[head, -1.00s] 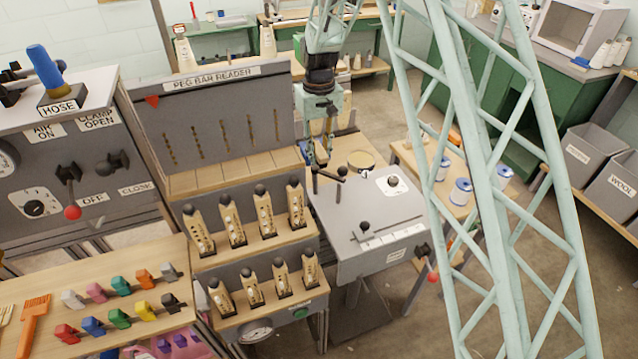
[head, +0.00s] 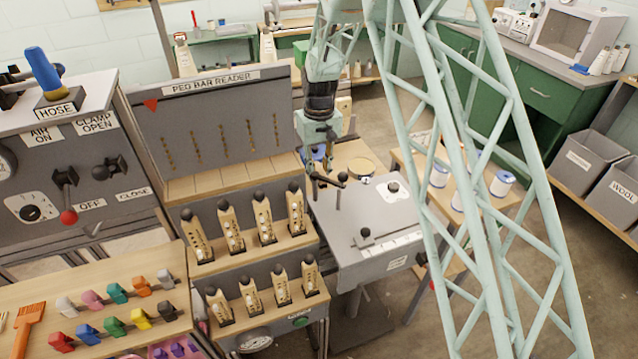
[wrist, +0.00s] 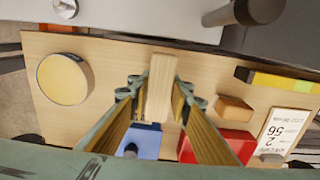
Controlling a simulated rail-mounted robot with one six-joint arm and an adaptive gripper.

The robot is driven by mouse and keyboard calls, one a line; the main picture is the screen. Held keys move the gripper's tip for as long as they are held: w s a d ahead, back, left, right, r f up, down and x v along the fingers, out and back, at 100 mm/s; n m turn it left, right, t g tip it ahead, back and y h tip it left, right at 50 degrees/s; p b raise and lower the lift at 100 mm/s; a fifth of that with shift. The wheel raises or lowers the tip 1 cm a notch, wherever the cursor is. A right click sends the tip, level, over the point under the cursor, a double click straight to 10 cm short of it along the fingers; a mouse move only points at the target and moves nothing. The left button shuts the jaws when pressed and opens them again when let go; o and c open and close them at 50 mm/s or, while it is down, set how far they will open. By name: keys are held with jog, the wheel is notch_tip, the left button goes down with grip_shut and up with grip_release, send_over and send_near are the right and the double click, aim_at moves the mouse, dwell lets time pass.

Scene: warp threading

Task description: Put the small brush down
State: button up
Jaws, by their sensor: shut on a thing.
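My gripper (wrist: 158,88) is shut on a pale wooden piece, which looks like the small brush's handle (wrist: 161,80). It stands between the two fingertips in the wrist view; I cannot make out bristles. The fingers point down at a light wooden table top (wrist: 110,62). I cannot tell whether the brush touches that surface. In the head view my gripper (head: 322,175) hangs at the wooden table behind the grey lever machine, and the brush cannot be made out there.
On the table are a round tin (wrist: 65,79), a blue item (wrist: 146,139), a red box (wrist: 215,146), a small wooden block (wrist: 234,108), a yellow-and-black bar (wrist: 280,80) and a white card (wrist: 282,130). The grey machine (head: 375,215) borders it. Bare wood shows between tin and gripper.

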aim_at(319, 170)
jog(key=shift+f, duration=0.15)
jog(key=shift+f+b, duration=0.45)
jog(key=shift+f, duration=1.3)
jog(key=shift+f, duration=0.15)
jog(key=o, duration=0.9)
notch_tip(319, 170, up, 11)
jog(key=shift+f+p, duration=0.2)
jog(key=shift+p, duration=0.9)
jog(key=shift+r, duration=0.85)
jog(key=shift+r, duration=0.1)
